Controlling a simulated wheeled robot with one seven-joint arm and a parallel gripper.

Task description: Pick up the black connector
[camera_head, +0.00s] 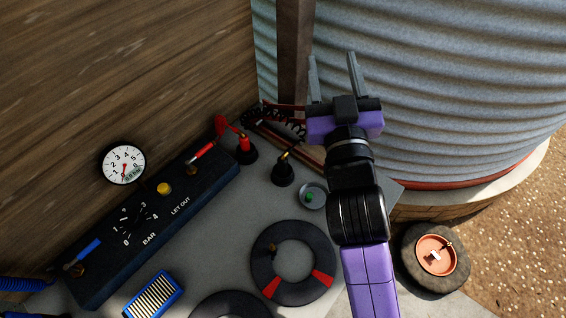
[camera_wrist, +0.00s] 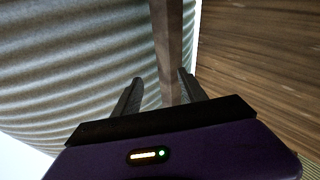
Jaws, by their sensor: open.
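A black piece with a wide round base and a brass-coloured angled top (camera_head: 283,173) stands on the grey bench, left of my arm; it looks like the black connector, but I cannot be sure. A similar black-based piece with a red top (camera_head: 244,150) stands left of it. My gripper (camera_head: 333,75) is raised over the back of the bench, in front of the corrugated tank, with its fingers apart and nothing between them. The wrist view shows the open fingers (camera_wrist: 160,80) against a post and the tank, with no connector in sight.
A dark control panel (camera_head: 150,225) with knobs and levers runs along the wooden wall. Black and red coiled cable (camera_head: 282,122) lies by the post. A small dish with a green item (camera_head: 312,196) and a black ring with red marks (camera_head: 262,264) lie on the bench.

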